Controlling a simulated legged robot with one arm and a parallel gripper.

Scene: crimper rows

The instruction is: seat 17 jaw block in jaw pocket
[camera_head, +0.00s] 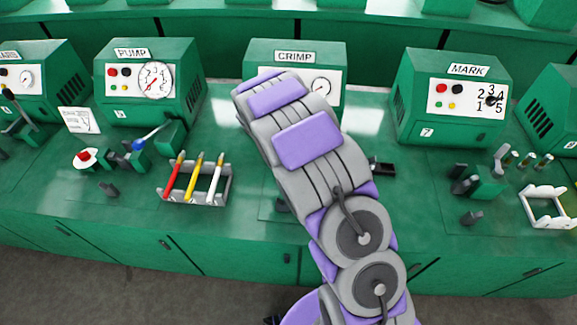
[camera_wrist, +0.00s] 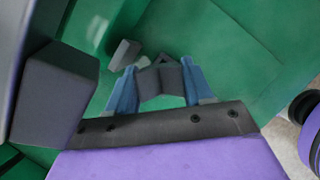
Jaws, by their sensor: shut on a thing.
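In the wrist view, my gripper (camera_wrist: 160,70) has its two blue fingers shut on a dark grey block (camera_wrist: 161,84) with a V-shaped notch at its far end. I take this to be the jaw block; no number 17 is readable on it. The block is over or near a green surface; I cannot tell whether it touches. A smaller grey piece (camera_wrist: 124,54) is just beyond the left finger. I cannot make out the jaw pocket. In the head view, my arm hides the gripper and the block, and covers part of the CRIMP machine (camera_head: 295,57).
A large dark grey boxy part (camera_wrist: 52,98) stands close at the left in the wrist view. On the green bench, a rack (camera_head: 190,201) with red, yellow and white tools is left of my arm. The PUMP machine (camera_head: 112,80) and MARK machine (camera_head: 420,118) flank the CRIMP machine.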

